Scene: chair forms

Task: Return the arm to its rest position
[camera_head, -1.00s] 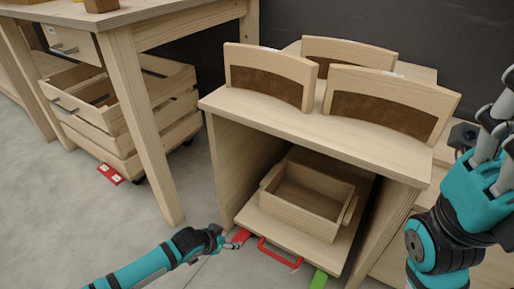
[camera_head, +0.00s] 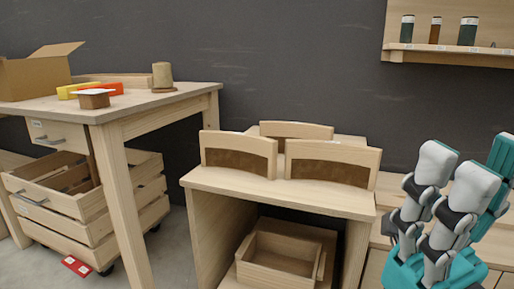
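My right gripper (camera_head: 468,168) is at the right edge, teal with white and grey fingers. Its fingers point up, spread apart, with nothing between them. It is in front of a low wooden surface, right of the wooden cabinet (camera_head: 300,192). My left gripper and arm are not in this view.
Chair-back forms with brown faces (camera_head: 238,160) stand on the cabinet. A wooden box (camera_head: 280,262) sits inside it. At left, a workbench (camera_head: 150,103) carries a cardboard box (camera_head: 35,75) and small parts; crates (camera_head: 90,205) stand below. A wall shelf (camera_head: 450,50) holds jars.

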